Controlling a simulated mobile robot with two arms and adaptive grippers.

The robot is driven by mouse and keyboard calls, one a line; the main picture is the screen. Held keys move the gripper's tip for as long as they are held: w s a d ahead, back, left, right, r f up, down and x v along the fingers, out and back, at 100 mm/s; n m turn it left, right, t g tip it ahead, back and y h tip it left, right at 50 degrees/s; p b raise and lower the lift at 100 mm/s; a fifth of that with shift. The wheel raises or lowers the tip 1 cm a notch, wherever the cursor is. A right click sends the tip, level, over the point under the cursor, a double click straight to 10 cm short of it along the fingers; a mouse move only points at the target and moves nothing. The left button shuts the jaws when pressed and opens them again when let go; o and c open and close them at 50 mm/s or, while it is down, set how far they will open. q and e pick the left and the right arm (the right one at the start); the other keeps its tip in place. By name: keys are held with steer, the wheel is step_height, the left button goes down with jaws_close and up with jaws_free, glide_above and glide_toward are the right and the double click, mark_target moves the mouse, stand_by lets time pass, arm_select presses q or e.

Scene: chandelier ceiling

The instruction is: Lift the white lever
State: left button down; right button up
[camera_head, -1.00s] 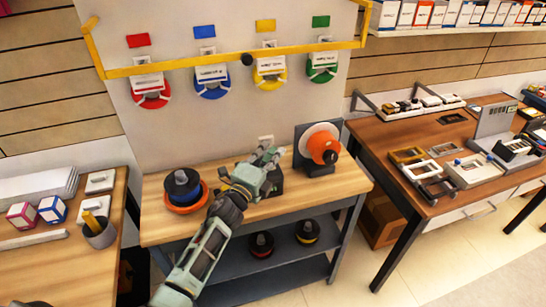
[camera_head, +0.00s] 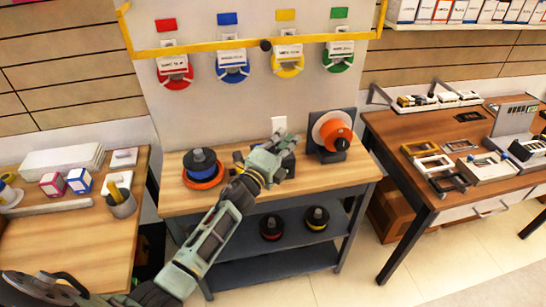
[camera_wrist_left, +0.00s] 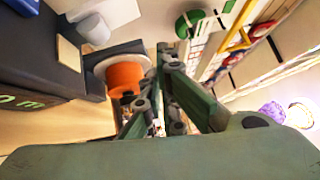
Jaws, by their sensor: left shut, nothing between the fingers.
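I cannot pick out a white lever with certainty. A small white plate (camera_head: 279,124) is on the grey panel behind the middle bench, just above my left gripper. My left gripper (camera_head: 283,142) is shut and empty, over the back of the bench in front of a small dark box (camera_head: 290,165), which it partly hides. In the left wrist view its closed fingers (camera_wrist_left: 164,60) point toward the orange spool (camera_wrist_left: 124,78) and a green ring (camera_wrist_left: 190,22). No white lever is clear there. My right gripper is not in view.
The orange spool on its dark stand (camera_head: 334,136) is close to the right of the gripper. A blue and orange spool stack (camera_head: 202,168) is on the bench's left. A yellow rail (camera_head: 200,48) crosses the panel above, with coloured rings. Open bench lies at the front.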

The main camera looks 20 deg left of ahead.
arm_select(q)
steer(key=a+b+v, duration=0.1)
steer(key=v, duration=0.7)
steer(key=shift+r, duration=0.7)
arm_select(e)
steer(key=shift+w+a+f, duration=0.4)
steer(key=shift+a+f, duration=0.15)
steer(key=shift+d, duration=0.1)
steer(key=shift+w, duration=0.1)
